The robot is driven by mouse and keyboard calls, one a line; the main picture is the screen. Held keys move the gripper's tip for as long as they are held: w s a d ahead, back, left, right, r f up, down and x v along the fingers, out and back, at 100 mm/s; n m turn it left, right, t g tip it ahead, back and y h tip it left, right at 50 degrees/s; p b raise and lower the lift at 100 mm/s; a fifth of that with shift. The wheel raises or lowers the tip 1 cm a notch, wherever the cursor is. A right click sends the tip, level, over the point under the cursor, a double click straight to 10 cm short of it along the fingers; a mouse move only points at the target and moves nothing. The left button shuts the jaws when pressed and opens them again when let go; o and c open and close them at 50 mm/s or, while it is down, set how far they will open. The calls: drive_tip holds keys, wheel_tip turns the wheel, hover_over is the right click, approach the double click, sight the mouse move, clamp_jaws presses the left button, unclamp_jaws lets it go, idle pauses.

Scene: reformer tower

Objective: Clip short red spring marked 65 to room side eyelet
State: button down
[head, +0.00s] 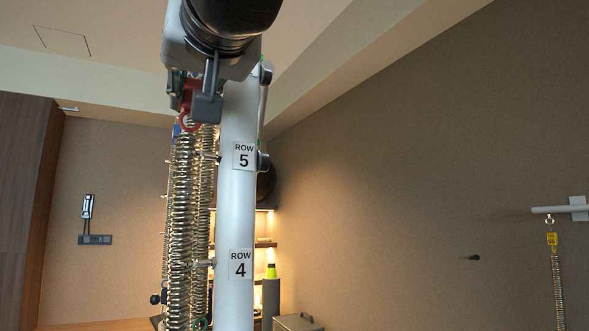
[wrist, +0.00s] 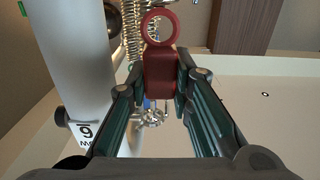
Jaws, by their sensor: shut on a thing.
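My gripper (wrist: 162,78) is shut on a red block with a ring, the red spring's clip (wrist: 159,72), in the wrist view. In the head view my gripper (head: 203,98) is high by the white post, and the red clip (head: 186,94) shows partly behind a finger. A coil (wrist: 132,30) runs beyond the clip; whether it belongs to it I cannot tell. No 65 mark is legible. A shiny metal fitting (wrist: 150,116), possibly an eyelet, shows between the fingers beside the post, apart from the clip as far as I can see.
The white post (head: 236,205) carries ROW 5 and ROW 4 labels; a row label (wrist: 84,132) appears upside down in the wrist view. Several long springs (head: 180,200) hang left of the post. A yellow-tagged spring (head: 558,285) hangs at far right. Space between is clear.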

sight(194, 87)
drive_tip(key=c, duration=1)
unclamp_jaws()
drive_tip(key=shift+c, duration=0.2)
drive_tip(key=shift+d, duration=0.1)
drive_tip(key=shift+b+v, duration=0.55)
drive_tip(key=shift+v, duration=2.4)
drive_tip(key=shift+s, duration=0.1)
